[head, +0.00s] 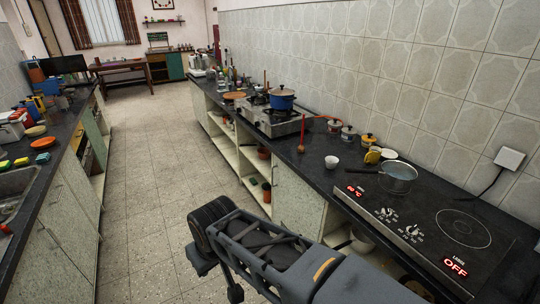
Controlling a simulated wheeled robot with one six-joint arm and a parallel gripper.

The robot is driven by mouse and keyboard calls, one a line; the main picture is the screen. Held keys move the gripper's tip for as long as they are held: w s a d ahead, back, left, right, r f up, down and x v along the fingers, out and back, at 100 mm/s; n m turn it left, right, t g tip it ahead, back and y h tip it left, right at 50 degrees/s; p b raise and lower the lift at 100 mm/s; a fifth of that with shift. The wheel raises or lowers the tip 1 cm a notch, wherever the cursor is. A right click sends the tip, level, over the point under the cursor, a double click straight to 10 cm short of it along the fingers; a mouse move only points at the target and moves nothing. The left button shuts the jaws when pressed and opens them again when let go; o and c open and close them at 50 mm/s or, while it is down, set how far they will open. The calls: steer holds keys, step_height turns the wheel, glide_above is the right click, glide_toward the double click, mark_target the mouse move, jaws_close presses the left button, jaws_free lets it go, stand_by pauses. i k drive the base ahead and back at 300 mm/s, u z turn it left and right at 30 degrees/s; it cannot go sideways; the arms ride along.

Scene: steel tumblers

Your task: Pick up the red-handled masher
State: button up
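I cannot make out a red-handled masher for certain in the head view. A small upright item with a brown lower end (301,148) stands near the front edge of the right counter, beside the stove. A thin red line runs close by it, and I cannot tell whether the two are joined. My arm reaches in from the bottom edge over the aisle, in front of the right counter's cabinets. No gripper fingers can be made out, and I see nothing held.
The right counter (322,172) carries a blue pot (282,101) on a gas stove, several lidded jars, a white cup (331,162), a steel saucepan (398,176) and a hob marked OFF (463,230). The left counter holds a sink and clutter. The tiled aisle (150,150) is clear.

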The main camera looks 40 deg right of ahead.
mark_target(302, 150)
steer(key=u, duration=0.05)
steer(key=i, duration=1.05)
steer(key=z, duration=0.6)
steer(key=i, duration=1.35)
steer(key=z, duration=1.65)
steer(key=i, duration=0.85)
steer(key=z, duration=0.85)
